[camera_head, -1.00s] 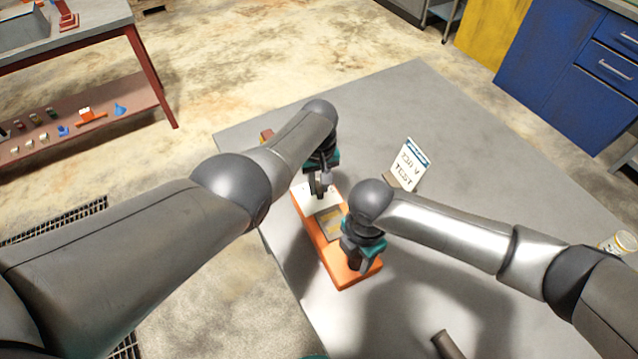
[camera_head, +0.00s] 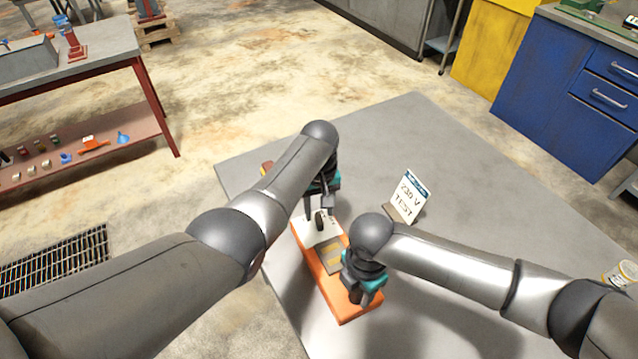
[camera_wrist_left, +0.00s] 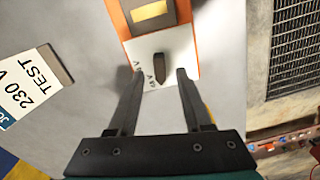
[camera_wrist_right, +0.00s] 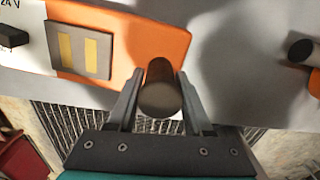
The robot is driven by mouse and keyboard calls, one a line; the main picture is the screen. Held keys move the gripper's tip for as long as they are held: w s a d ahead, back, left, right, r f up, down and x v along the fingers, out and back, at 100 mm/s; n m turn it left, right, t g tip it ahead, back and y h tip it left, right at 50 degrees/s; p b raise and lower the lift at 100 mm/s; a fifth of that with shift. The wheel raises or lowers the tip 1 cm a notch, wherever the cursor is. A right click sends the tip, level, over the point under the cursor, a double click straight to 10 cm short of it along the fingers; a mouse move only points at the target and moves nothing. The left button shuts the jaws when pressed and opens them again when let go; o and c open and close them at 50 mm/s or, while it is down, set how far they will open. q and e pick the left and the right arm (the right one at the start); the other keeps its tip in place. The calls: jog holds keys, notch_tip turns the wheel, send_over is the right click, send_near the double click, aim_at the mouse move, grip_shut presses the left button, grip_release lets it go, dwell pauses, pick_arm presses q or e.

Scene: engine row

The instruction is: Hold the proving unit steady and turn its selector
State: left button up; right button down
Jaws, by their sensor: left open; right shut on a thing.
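The proving unit is an orange block (camera_head: 318,272) with a white faceplate (camera_wrist_left: 178,45) and a grey panel with yellow pads (camera_wrist_right: 84,52). It lies on the grey table. The selector, a dark pointed knob (camera_wrist_left: 159,66), stands on the white faceplate beside small printed labels, too small to read fully. My left gripper (camera_wrist_left: 157,74) is open, its fingers on either side of the selector with gaps showing. My right gripper (camera_head: 360,290) is shut on a dark round post (camera_wrist_right: 160,92) at the unit's near end.
A white "230 V TEST" card (camera_head: 408,196) stands on the table to the right of the unit. A yellow-labelled jar (camera_head: 620,272) is at the right edge. The table (camera_head: 480,180) is otherwise largely clear. A red-legged bench (camera_head: 100,45) stands at the far left.

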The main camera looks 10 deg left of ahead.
aim_at(320, 219)
pick_arm(q)
notch_tip(320, 219, up, 9)
dwell(0.5)
dwell(0.5)
jog(key=shift+f, duration=5.9)
grip_shut()
